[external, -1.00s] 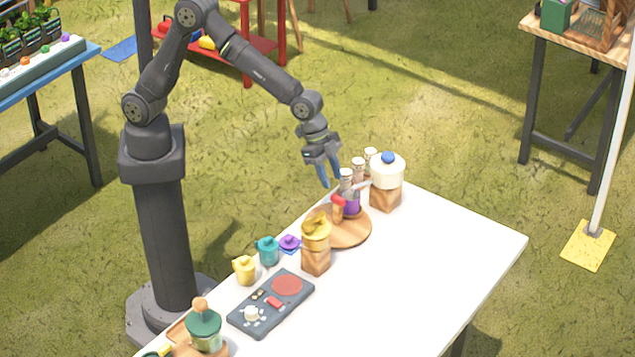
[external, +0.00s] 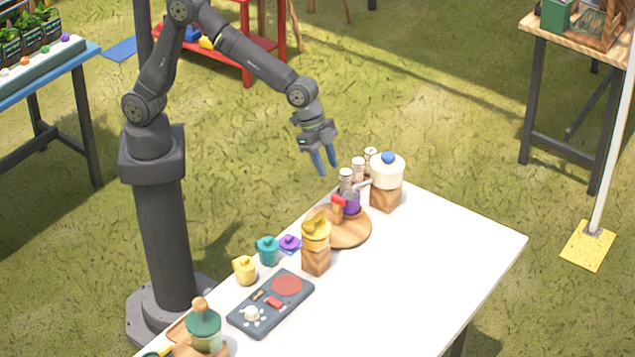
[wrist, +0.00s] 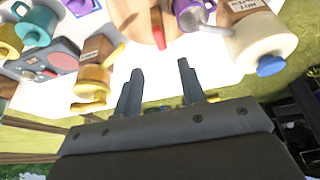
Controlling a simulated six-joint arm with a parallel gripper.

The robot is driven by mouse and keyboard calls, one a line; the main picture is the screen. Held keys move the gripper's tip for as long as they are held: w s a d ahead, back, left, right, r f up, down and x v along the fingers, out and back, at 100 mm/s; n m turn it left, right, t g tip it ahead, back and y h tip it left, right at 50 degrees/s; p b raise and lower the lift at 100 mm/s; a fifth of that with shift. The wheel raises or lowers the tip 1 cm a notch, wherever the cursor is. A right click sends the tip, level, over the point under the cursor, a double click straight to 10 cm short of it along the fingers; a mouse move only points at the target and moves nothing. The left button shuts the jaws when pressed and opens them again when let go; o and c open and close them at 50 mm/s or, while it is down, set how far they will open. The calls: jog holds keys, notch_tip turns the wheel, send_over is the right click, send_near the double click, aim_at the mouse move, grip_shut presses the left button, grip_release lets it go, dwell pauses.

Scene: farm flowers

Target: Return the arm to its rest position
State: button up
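My gripper (external: 323,160) hangs in the air with its blue fingers pointing down, just beyond the far edge of the white table (external: 430,258). In the wrist view my gripper (wrist: 158,82) has its two fingers apart with nothing between them. My arm is bent at the elbow and reaches out from its dark column to the left of the table.
Near the gripper stand several jars (external: 346,177), a round wooden board (external: 352,236) and a white pot with a blue knob (external: 387,170). A yellow-topped grinder (external: 316,235), small teal (external: 268,250) and yellow (external: 244,268) pots and a grey panel (external: 262,318) stand nearer the column.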

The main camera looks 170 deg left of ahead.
jog(key=x, duration=0.9)
jog(key=shift+a+f, duration=0.1)
jog(key=shift+f, duration=0.15)
jog(key=shift+w+f, duration=0.1)
jog(key=shift+n, duration=0.4)
jog(key=v, duration=1.7)
jog(key=n+g+h, duration=0.2)
jog(key=n, duration=0.4)
send_over(338, 197)
jog(key=s+d, duration=0.1)
notch_tip(338, 197, down, 10)
jog(key=shift+d+r, duration=0.15)
jog(key=shift+r, duration=0.1)
jog(key=shift+w+a+f+n+g, duration=0.1)
jog(key=shift+a+f+n+g, duration=0.1)
jog(key=shift+f, duration=0.35)
jog(key=shift+w+a+f+n+g, duration=0.1)
jog(key=shift+f+n, duration=0.1)
jog(key=shift+f, duration=0.35)
